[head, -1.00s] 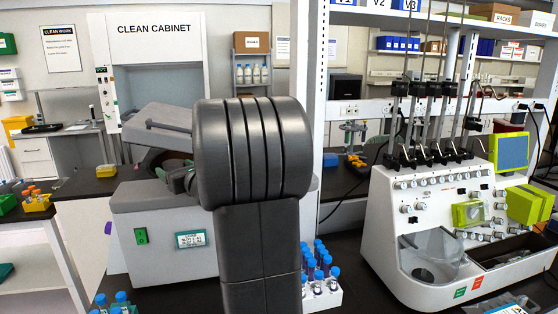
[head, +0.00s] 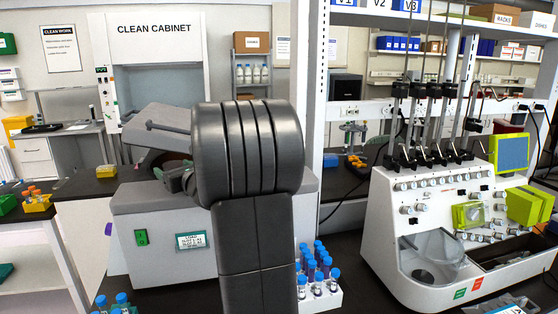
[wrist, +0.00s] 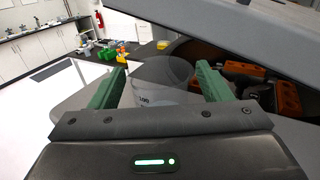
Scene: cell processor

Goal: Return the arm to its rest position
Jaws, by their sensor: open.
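My gripper (wrist: 157,84) has two green fingers standing wide apart, with nothing clamped between them. In the head view my dark arm hides most of it, and only a bit of green finger (head: 177,180) shows beside the arm at the open grey centrifuge (head: 135,215). In the wrist view the raised lid (wrist: 215,32) hangs over the upper right. Orange buckets (wrist: 288,98) show in the bowl right of the right finger. A pale, see-through round shape with dark lettering shows beyond the fingers; I cannot tell what it is.
A rack of blue-capped tubes (head: 333,297) stands right of my arm. A white cell processor (head: 400,255) with tall rods fills the right side. More blue-capped tubes (head: 122,299) are at the lower left. Open floor (wrist: 70,100) shows left of the gripper.

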